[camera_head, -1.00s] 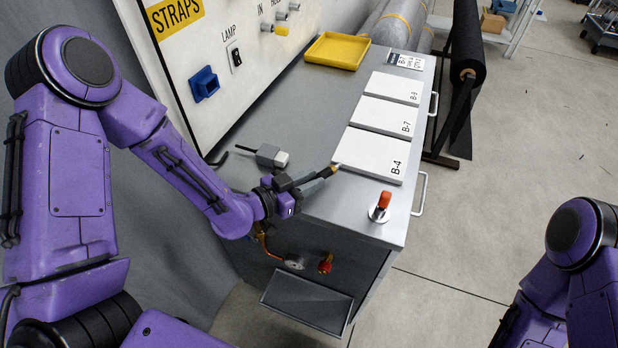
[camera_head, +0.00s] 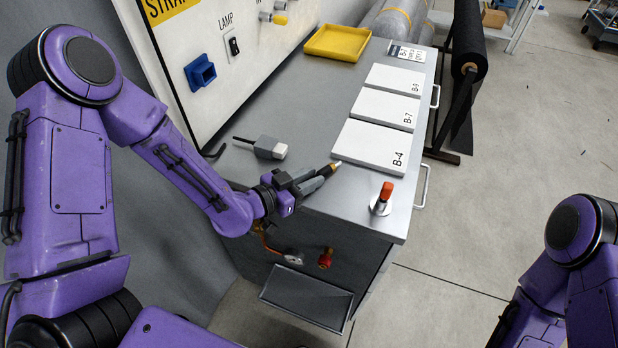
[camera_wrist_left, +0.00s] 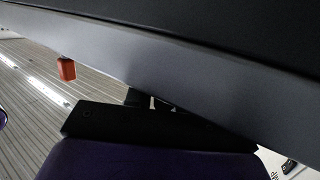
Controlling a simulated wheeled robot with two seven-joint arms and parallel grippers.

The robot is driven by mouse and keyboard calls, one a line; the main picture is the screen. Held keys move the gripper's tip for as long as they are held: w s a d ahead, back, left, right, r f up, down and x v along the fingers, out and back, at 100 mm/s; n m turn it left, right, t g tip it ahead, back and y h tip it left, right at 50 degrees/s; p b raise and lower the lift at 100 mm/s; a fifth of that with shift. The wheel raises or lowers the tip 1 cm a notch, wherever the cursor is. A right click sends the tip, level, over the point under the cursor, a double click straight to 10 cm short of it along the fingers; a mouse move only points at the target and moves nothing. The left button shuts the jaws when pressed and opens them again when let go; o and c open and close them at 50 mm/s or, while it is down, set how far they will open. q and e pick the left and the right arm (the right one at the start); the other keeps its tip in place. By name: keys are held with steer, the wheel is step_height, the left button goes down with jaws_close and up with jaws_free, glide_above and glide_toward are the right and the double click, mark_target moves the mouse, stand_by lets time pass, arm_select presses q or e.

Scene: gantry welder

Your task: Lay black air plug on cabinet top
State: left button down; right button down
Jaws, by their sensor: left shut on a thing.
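My left gripper (camera_head: 308,183) is shut on a dark plug with a brass-coloured tip, the black air plug (camera_head: 325,172). It is at the near end of the grey cabinet top (camera_head: 291,119), with the tip just by the near corner of the white B-4 panel. I cannot tell whether the plug touches the top. In the left wrist view a large dark shape hides most of the scene, and the plug cannot be made out for sure. My right arm shows at the lower right, but its gripper is out of view.
White panels (camera_head: 371,146) lie along the right of the top. An orange-capped fitting (camera_head: 386,191) stands at the near right corner. A grey connector (camera_head: 267,147) lies left of the gripper, and a yellow tray (camera_head: 338,43) is at the back. Bare top lies between them.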

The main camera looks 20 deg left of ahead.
arm_select(q)
steer(key=c, duration=0.9)
jaws_free()
steer(key=shift+f, duration=0.1)
steer(key=b+v, duration=0.1)
steer(key=v, duration=0.4)
steer(key=shift+s+a, duration=0.15)
steer(key=shift+s, duration=0.05)
steer(key=p+v, duration=0.3)
steer(key=v, duration=0.2)
steer(key=shift+p, duration=0.3)
